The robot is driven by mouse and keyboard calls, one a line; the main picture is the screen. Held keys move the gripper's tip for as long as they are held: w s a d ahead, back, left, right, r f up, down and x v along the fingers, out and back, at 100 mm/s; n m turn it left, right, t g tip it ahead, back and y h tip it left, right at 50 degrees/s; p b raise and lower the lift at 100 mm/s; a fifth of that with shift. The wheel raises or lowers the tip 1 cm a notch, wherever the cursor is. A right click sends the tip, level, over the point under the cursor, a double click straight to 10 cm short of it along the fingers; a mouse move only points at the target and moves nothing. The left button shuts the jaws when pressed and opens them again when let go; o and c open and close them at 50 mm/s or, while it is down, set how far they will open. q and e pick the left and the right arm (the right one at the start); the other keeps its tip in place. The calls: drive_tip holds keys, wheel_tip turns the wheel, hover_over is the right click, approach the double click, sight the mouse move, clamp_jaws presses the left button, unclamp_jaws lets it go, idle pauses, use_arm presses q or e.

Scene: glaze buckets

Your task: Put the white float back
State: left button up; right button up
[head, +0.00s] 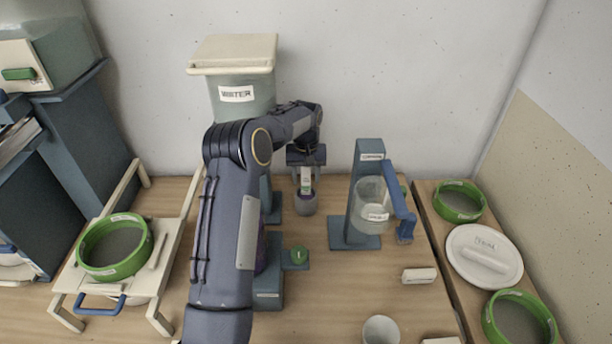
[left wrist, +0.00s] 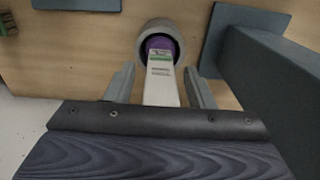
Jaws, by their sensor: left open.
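The white float (head: 306,184) is a slim white stick with a green band. It stands in a small grey cup (head: 305,205) on the table, and it also shows in the left wrist view (left wrist: 161,85). Purple shows inside the cup (left wrist: 143,50) around the float's far end. My left gripper (head: 305,176) is open, with its fingers on either side of the float. In the left wrist view a gap shows between the float and each finger (left wrist: 160,78). My right gripper is not in view.
A dispenser stand (head: 367,190) with a clear bucket and blue lever is right of the cup. A lidded water tank (head: 236,95) stands behind. A green-rimmed sieve (head: 84,246) sits on a frame at left. A white block (head: 419,275) and a white cup (head: 381,331) are at front right.

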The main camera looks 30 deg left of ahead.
use_arm(q)
wheel_tip(320, 180, up, 8)
drive_tip(key=shift+r+b, duration=0.1)
drive_tip(key=shift+b, duration=0.25)
idle(0.6)
